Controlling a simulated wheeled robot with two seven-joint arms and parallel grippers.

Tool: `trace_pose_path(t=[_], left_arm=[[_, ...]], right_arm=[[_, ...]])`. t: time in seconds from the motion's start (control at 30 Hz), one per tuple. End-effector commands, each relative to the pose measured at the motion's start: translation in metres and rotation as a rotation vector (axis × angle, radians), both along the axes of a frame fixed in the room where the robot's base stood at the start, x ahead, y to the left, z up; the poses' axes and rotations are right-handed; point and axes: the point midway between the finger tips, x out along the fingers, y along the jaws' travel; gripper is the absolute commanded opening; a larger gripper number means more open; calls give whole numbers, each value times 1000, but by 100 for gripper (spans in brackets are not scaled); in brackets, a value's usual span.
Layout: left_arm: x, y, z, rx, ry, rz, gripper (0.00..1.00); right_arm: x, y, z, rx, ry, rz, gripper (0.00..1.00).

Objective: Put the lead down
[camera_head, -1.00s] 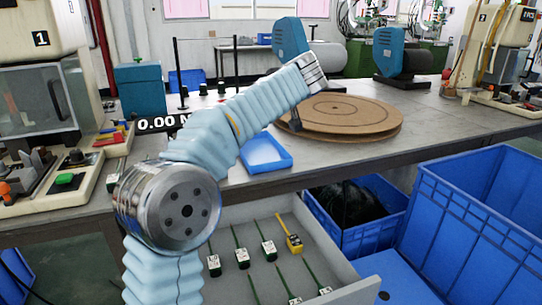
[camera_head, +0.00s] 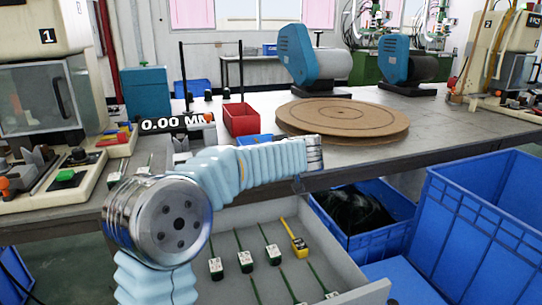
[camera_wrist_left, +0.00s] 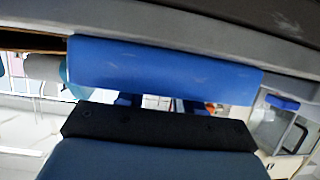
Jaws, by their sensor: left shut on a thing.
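Green leads with pale plugs, such as one lead (camera_head: 273,254), lie in the open grey tray (camera_head: 350,278). My right gripper does not show.
The bench carries a red bin (camera_head: 241,120), a blue tray (camera_head: 254,139) mostly behind my arm, a round brown turntable (camera_head: 360,118) and a 0.00 display (camera_head: 178,123). Blue crates (camera_head: 470,235) stand at the right. A machine (camera_head: 45,95) stands at the left.

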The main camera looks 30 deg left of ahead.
Motion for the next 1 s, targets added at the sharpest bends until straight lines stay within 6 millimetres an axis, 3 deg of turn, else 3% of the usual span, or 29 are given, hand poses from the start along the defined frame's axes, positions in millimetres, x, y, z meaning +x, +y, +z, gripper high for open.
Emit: trace_pose_path(t=[0.33, 0.37, 0.5, 0.8, 1.0], left_arm=[[0, 0, -5, -1, 0, 0, 5], [0, 0, -3, -1, 1, 0, 40], [0, 0, -3, -1, 1, 0, 61], [0, 0, -2, 0, 2, 1, 61], [-1, -1, 3, -1, 2, 1, 61]], right_arm=[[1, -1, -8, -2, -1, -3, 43], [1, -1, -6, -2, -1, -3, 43], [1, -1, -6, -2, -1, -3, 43], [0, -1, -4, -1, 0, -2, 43], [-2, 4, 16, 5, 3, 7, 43]])
